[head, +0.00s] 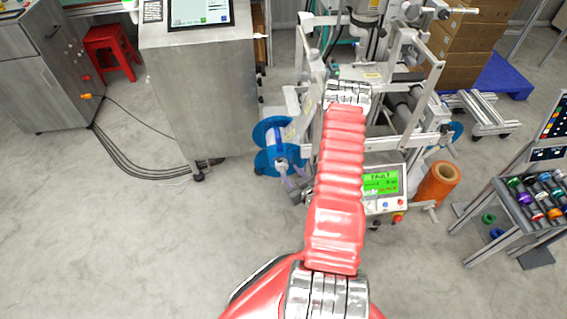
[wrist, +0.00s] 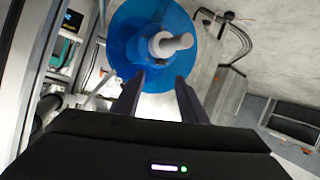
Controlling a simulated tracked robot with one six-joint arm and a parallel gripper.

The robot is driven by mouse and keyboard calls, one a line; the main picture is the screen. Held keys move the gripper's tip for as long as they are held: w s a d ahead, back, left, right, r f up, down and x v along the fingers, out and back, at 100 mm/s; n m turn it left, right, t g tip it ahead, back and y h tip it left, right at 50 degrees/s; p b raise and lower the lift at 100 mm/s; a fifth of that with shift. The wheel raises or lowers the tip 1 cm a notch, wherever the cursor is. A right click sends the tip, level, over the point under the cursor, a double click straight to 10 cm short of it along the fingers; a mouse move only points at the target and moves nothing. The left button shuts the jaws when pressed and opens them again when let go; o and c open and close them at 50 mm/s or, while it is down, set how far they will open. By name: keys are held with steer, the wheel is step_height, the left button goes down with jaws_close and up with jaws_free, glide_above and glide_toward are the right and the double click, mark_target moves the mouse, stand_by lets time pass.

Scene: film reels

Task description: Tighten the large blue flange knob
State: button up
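In the wrist view a large blue flange disc (wrist: 130,38) faces me, with a pale grey knob (wrist: 172,44) sticking out at its centre. My gripper (wrist: 160,76) is open, its two dark fingers apart below the knob and in front of the disc's lower edge. Nothing shows between the fingertips, and I cannot tell how far they are from the knob. In the head view two blue flanges stand one above the other left of my arm, the upper one (head: 266,127) and the lower one (head: 264,164). My gripper is mostly hidden there.
A machine frame (head: 405,105) stands around my arm's end. Its screen (head: 381,183) is green and reads FAULT. An orange roll (head: 436,184) stands right of it. A steel cabinet (head: 200,90) is at left. A rack (head: 520,205) holds coloured rolls. The floor at lower left is clear.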

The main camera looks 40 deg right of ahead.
mark_target(281, 161)
steer(key=x, duration=0.9)
steer(key=shift+w+f, duration=0.15)
steer(key=shift+w, duration=0.1)
steer(key=shift+c, duration=0.6)
jaws_close()
